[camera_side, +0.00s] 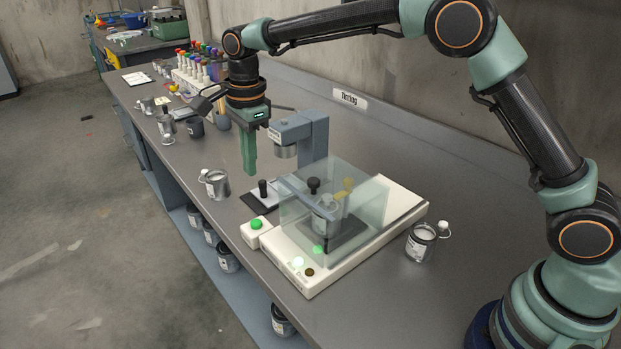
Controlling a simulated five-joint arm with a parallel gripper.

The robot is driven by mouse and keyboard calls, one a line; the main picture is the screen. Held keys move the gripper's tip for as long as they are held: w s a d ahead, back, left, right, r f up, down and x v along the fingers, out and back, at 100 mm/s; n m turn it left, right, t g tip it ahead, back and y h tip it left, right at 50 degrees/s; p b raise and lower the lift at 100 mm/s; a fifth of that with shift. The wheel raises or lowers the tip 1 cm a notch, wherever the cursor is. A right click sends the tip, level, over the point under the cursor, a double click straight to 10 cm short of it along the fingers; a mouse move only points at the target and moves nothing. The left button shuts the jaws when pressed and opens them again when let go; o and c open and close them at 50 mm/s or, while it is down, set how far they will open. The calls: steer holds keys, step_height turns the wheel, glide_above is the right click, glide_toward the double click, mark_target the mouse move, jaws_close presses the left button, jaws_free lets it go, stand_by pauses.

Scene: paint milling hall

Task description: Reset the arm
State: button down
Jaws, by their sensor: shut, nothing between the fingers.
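My gripper (249,168) points straight down over the bench (362,154), with its long green fingers shut together and nothing between them. It hangs behind and to the left of the clear-covered machine, above the bench near a small metal can (215,184). I cannot tell exactly how high the fingertips are. My arm reaches in from the right, arched over the bench.
A white machine (395,205) with a clear cover (365,190) encloses a can. Beside it are a green button box (256,232), a grey press-like stand (318,135) and a can (420,243). Bottles (190,70) and cups stand farther back. Bare bench lies right of the stand.

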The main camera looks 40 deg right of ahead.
stand_by(0.4)
steer(key=s+d+r+n, duration=0.1)
steer(key=d+r+n, duration=0.1)
steer(key=d+r, duration=0.1)
steer(key=s+d+r+n+t, duration=0.1)
steer(key=r, duration=0.1)
steer(key=shift+s+d+r, duration=0.1)
steer(key=shift+s+d, duration=0.1)
steer(key=shift+s, duration=0.15)
steer(key=s+d+r+n+t, duration=0.1)
steer(key=s+d+n+t, duration=0.1)
steer(key=s+d+n, duration=0.4)
steer(key=s+d+n+t, duration=0.1)
steer(key=s+d+n, duration=0.6)
steer(key=s, duration=0.6)
steer(key=shift+s+r+n+t, duration=0.15)
steer(key=shift+r+n+t, duration=0.25)
steer(key=shift+n, duration=0.6)
stand_by(1.7)
